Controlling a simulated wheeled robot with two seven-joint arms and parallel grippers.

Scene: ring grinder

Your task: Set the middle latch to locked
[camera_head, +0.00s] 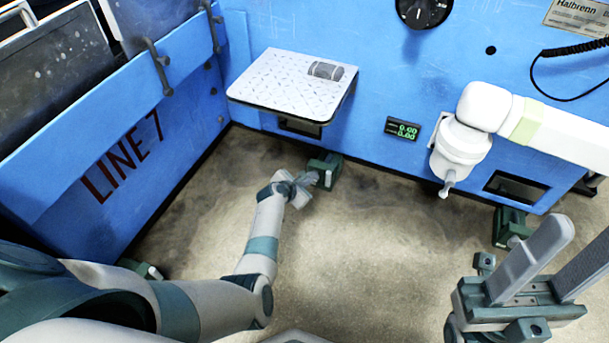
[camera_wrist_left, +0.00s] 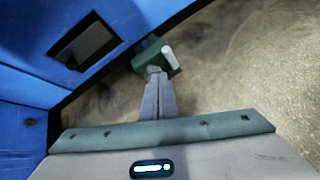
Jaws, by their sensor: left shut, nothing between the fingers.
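The middle latch (camera_head: 325,171) is a small dark green block with a pale lever, low at the foot of the blue machine, below the white shelf. My left gripper (camera_head: 311,179) is shut and empty, its fingertips right beside the latch's left side. In the left wrist view the latch (camera_wrist_left: 150,53) is just beyond the shut fingertips (camera_wrist_left: 157,73), and its pale lever (camera_wrist_left: 170,57) sticks out to the right. I cannot tell whether the fingertips touch it. My right gripper (camera_head: 586,232) is open and empty at the lower right, far from the middle latch.
Similar green latches sit at the left (camera_head: 140,268) and right (camera_head: 508,226). A white shelf (camera_head: 275,85) overhangs behind the middle latch. The concrete floor (camera_head: 370,260) is clear in the middle.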

